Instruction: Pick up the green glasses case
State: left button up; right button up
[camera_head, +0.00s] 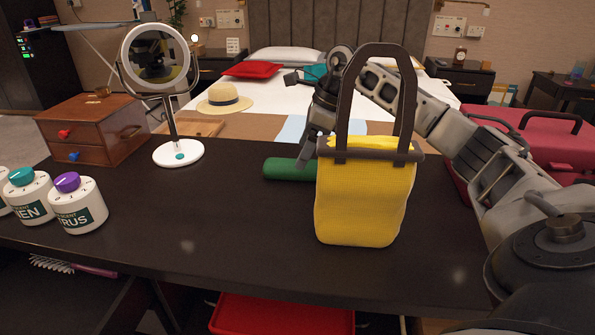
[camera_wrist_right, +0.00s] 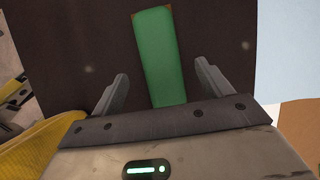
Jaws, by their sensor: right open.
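The green glasses case (camera_head: 288,169) lies on the dark table, left of the yellow bag, which hides its right part. In the right wrist view the green case (camera_wrist_right: 160,55) runs lengthwise between the two fingers, with dark table on both sides. My right gripper (camera_head: 308,150) is above the case, partly hidden behind the bag's handle. In the right wrist view my right gripper (camera_wrist_right: 160,82) is open, one finger on each side of the case, and no contact shows. My left gripper is not in view.
A yellow bag (camera_head: 365,205) with tall dark handles stands close in front of my right arm. A round mirror (camera_head: 180,152), a wooden drawer box (camera_head: 95,130) and white jars (camera_head: 78,205) are at left. A red suitcase (camera_head: 550,140) is at right. The table's front middle is clear.

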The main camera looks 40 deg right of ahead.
jog(key=x, duration=0.5)
jog(key=shift+b, duration=0.35)
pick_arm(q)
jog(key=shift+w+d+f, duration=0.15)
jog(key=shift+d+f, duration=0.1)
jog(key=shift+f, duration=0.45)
pick_arm(e)
jog(key=shift+d, duration=0.1)
jog(key=c, duration=1.1)
